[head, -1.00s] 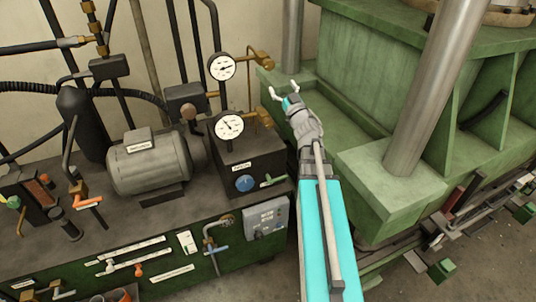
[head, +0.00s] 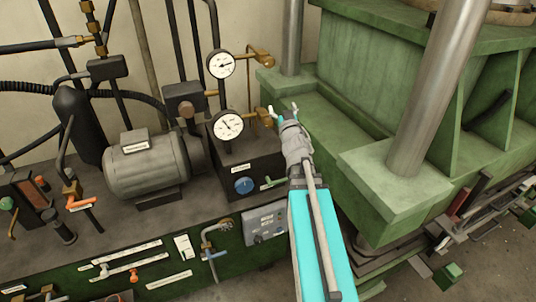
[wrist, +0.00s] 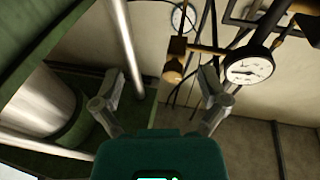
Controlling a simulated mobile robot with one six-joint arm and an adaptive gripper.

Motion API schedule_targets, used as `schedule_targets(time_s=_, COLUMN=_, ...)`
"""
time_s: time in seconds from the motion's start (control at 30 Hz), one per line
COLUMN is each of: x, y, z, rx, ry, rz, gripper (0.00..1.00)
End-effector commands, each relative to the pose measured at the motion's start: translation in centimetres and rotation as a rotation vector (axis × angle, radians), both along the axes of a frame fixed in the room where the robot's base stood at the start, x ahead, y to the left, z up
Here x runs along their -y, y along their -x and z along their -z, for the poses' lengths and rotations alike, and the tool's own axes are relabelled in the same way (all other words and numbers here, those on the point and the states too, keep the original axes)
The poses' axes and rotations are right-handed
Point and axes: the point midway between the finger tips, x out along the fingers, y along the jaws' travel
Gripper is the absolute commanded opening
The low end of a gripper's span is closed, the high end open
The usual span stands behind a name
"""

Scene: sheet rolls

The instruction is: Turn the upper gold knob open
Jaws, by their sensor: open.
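The upper gold knob (head: 264,57) sits on a brass fitting to the right of the upper white gauge (head: 221,65) in the head view. A lower gold knob (head: 265,116) sits beside the lower gauge (head: 229,125). My gripper (head: 283,109) is open and empty, below the upper knob in the picture and just right of the lower one. In the wrist view, my gripper (wrist: 160,82) shows both fingers spread wide. A gold knob (wrist: 173,70) appears beyond them, between the fingertips in the picture; I cannot tell which knob it is.
A green press with a steel column (head: 430,100) stands close on the right. A dark block with a blue dial (head: 244,185) lies below the gauges. A grey motor (head: 146,167) is at the left. Black pipes rise behind the gauges.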

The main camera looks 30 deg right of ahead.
Motion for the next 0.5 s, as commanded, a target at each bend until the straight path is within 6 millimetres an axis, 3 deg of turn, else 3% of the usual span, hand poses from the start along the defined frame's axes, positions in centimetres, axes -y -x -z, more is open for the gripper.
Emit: schedule_targets(time_s=0.5, x=-1.7, y=-0.4, z=7.1, rx=-0.21, ry=-0.096, rz=0.117, gripper=0.94)
